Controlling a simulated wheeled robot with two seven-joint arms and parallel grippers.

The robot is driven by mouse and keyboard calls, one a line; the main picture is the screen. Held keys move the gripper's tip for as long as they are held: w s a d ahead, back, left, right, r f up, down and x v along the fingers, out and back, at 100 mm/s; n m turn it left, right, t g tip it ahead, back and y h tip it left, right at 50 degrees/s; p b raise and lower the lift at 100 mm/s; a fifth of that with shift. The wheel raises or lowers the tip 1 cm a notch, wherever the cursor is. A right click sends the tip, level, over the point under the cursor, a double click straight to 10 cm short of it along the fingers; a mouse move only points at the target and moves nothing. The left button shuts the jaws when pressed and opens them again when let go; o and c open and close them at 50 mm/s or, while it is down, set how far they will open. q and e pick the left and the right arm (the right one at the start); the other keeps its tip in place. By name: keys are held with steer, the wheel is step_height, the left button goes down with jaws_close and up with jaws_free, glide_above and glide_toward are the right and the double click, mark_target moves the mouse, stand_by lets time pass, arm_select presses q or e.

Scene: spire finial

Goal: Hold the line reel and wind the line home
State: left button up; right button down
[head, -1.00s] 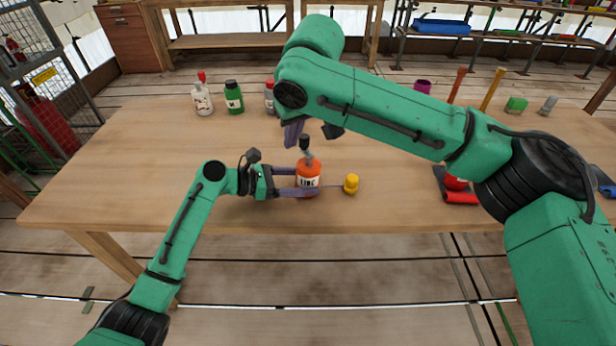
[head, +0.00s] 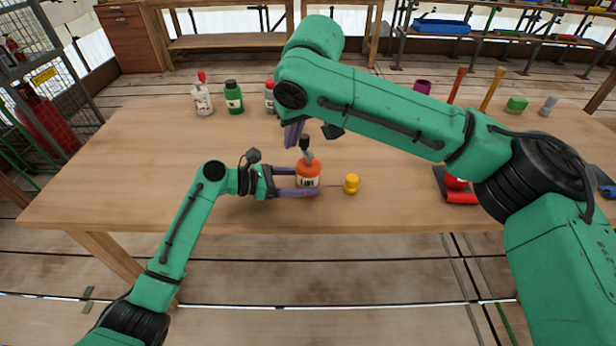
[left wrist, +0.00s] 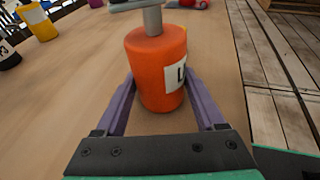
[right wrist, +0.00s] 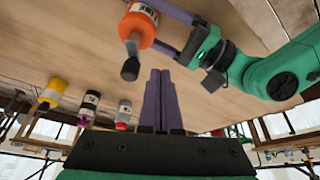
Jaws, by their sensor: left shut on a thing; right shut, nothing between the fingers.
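The orange line reel (head: 308,173) stands upright near the table's front edge, with a grey crank and a black knob (head: 304,141) on top. It also shows in the left wrist view (left wrist: 152,60), with part of its label. My left gripper (head: 306,183) is shut around the reel's body, one finger on each side. A thin line runs right from the reel to a yellow weight (head: 351,184) on the table. My right gripper (right wrist: 158,75) is shut and empty, above and apart from the knob (right wrist: 130,69); its tips are partly hidden in the head view.
A white bottle (head: 202,99), a green bottle (head: 233,97) and a grey bottle (head: 269,97) stand at the back of the table (head: 130,170). A red-handled item (head: 461,197) lies to the right, partly behind my right arm.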

step_height(320, 180, down, 3)
stand_by(0.6)
steer(key=shift+w, duration=0.1)
steer(key=shift+w+d, duration=0.15)
steer(key=shift+w, duration=0.5)
steer(key=shift+w, duration=0.15)
steer(key=shift+w, duration=0.2)
stand_by(0.5)
steer(key=shift+w+d, duration=0.1)
steer(key=shift+w, duration=0.25)
